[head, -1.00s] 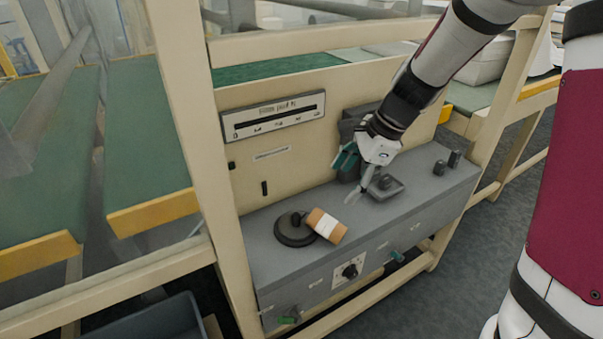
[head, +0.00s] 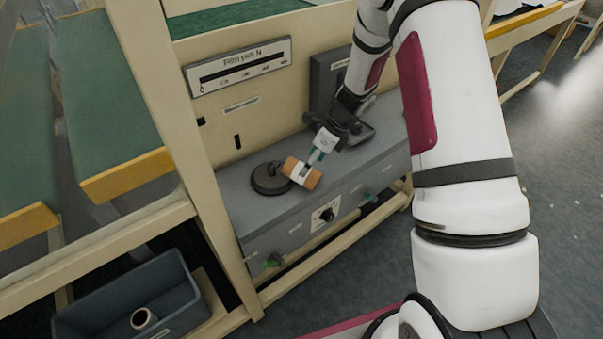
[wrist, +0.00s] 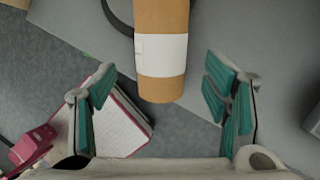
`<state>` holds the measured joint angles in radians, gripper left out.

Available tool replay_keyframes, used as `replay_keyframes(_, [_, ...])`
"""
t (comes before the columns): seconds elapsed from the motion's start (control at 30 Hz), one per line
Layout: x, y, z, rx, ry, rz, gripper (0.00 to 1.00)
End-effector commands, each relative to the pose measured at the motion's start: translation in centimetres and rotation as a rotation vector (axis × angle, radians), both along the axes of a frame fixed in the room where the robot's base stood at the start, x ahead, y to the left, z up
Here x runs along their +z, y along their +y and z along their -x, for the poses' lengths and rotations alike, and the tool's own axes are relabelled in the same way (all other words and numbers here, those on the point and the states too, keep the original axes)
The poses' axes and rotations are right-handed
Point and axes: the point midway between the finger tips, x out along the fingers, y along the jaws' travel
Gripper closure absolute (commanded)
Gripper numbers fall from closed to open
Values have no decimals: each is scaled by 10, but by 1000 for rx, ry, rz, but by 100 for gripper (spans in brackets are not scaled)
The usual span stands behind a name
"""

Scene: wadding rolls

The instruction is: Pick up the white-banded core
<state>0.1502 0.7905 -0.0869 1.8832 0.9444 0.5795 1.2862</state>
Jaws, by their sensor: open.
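The white-banded core (head: 302,173) is a brown cardboard tube with a white band round its middle. It lies tilted against a dark round disc (head: 270,180) on the grey machine top. In the wrist view the core (wrist: 161,90) points down the picture, its near end just ahead of the space between my fingers. My gripper (wrist: 172,98) is open, with one teal-padded finger on each side and nothing between the pads. In the head view my gripper (head: 314,158) is right at the core's upper right side; whether it touches cannot be told.
The grey machine top (head: 235,184) has a panel with a slot (head: 238,66) behind it. A cream post (head: 185,130) stands to the left. A dark blue bin (head: 180,284) at lower left holds another tube (head: 143,318).

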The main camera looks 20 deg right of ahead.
Motion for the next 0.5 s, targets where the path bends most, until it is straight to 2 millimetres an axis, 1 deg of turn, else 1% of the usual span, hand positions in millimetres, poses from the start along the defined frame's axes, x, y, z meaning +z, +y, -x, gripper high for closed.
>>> replay_keyframes(0.03, [-5,2,0,0,1,-1,31])
replay_keyframes(0.27, [-18,7,-3,0,1,-1,31])
replay_keyframes(0.5, [-47,19,-10,2,2,-2,31])
